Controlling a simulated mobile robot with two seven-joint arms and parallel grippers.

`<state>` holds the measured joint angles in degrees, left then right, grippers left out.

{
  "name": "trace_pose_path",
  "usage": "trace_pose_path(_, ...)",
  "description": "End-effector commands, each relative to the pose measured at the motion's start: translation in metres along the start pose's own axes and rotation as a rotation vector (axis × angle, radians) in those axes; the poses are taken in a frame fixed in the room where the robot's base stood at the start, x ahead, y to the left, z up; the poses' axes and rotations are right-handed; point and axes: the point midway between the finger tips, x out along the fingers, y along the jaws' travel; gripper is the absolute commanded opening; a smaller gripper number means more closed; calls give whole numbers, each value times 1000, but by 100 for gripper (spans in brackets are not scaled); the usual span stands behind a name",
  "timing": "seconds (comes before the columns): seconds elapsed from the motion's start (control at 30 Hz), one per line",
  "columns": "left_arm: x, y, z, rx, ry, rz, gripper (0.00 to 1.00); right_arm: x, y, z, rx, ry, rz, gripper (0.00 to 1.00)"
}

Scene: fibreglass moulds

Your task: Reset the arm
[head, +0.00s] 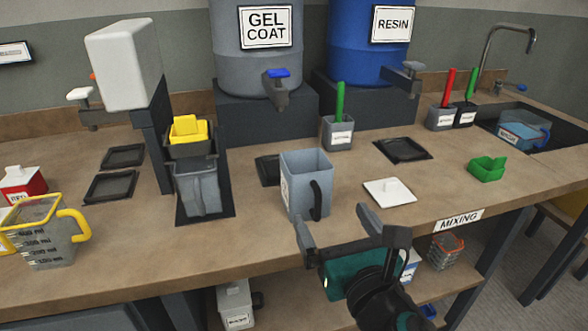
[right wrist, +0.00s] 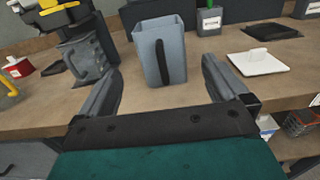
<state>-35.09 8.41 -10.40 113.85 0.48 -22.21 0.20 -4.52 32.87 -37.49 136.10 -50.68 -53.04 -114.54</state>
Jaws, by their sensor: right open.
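My right gripper (head: 338,232) is open and empty in front of the table's front edge, in the lower middle of the head view. In the right wrist view its two fingers (right wrist: 160,88) stand wide apart with nothing between them. A grey pitcher with a black handle (head: 303,178) stands upright on the table just beyond the fingers. It also shows in the right wrist view (right wrist: 150,46), apart from the fingers. My left gripper is not in view.
A white lid (head: 389,192) lies right of the pitcher. A yellow-handled clear jug (head: 42,235) and a dispenser stand (head: 155,130) are at left. Gel coat (head: 256,70) and resin (head: 362,60) drums stand behind. A shelf runs below the worktop.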

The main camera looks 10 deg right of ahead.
Motion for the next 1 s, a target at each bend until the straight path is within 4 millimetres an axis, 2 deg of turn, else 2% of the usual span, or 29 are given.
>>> trace_pose_path(0.07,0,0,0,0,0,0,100,0,-1,-2,27,10,-7,100)
trace_pose_path(0.17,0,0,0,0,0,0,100,-2,-8,-11,165,57,-46,100)
trace_pose_path(0.27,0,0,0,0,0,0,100,-8,-20,-30,436,144,-133,100)
trace_pose_path(0.37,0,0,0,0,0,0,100,-19,-34,-57,784,240,-272,100)
trace_pose_path(0.57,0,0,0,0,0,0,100,-58,-52,-113,1462,360,-654,100)
trace_pose_path(0.7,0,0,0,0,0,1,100,-94,-55,-145,1863,367,-980,100)
trace_pose_path(0.8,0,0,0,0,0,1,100,-118,-55,-162,2074,336,-1201,100)
trace_pose_path(1.0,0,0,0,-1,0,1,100,-160,-49,-183,2359,215,-1604,100)
